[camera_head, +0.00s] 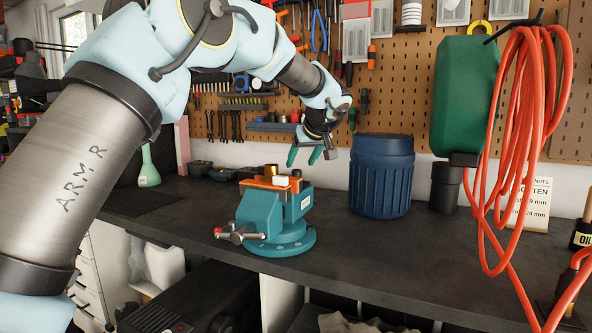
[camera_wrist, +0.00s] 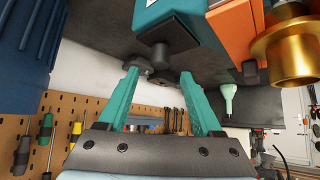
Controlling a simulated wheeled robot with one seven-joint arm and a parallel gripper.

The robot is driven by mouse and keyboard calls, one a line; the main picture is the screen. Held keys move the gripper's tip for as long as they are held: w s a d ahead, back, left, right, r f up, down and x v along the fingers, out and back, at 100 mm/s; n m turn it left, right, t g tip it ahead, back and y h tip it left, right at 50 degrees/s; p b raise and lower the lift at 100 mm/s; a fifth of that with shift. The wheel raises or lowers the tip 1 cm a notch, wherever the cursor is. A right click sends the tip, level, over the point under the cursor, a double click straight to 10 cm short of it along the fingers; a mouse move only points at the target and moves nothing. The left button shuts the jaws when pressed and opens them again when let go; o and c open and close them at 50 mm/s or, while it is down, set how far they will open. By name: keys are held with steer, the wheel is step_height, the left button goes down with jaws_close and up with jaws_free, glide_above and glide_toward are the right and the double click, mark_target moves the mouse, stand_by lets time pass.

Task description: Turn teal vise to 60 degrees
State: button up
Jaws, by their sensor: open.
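The teal vise (camera_head: 270,218) stands on the dark bench top in the head view, on a round base, with a screw handle (camera_head: 235,235) toward the front left. Its top has orange parts and a brass cylinder (camera_head: 271,170). In the wrist view, part of the vise (camera_wrist: 157,12) shows at the top, with orange parts and the brass piece (camera_wrist: 292,55) at the right. My gripper (camera_head: 303,157) is open and empty, above and slightly right of the vise. Its teal fingers (camera_wrist: 160,78) are spread in the wrist view. I cannot tell the vise's angle.
A blue ribbed bin (camera_head: 381,178) stands right of the vise. A green container (camera_head: 465,95) and a hanging orange hose (camera_head: 525,110) are farther right. A pegboard (camera_head: 410,80) with tools is behind. The bench between vise and bin is clear.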

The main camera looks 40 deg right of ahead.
mark_target(297, 170)
steer(key=p+x, duration=0.1)
steer(key=x, duration=0.5)
steer(key=shift+f+p, duration=0.1)
steer(key=shift+p, duration=0.25)
jaws_close()
stand_by(1.1)
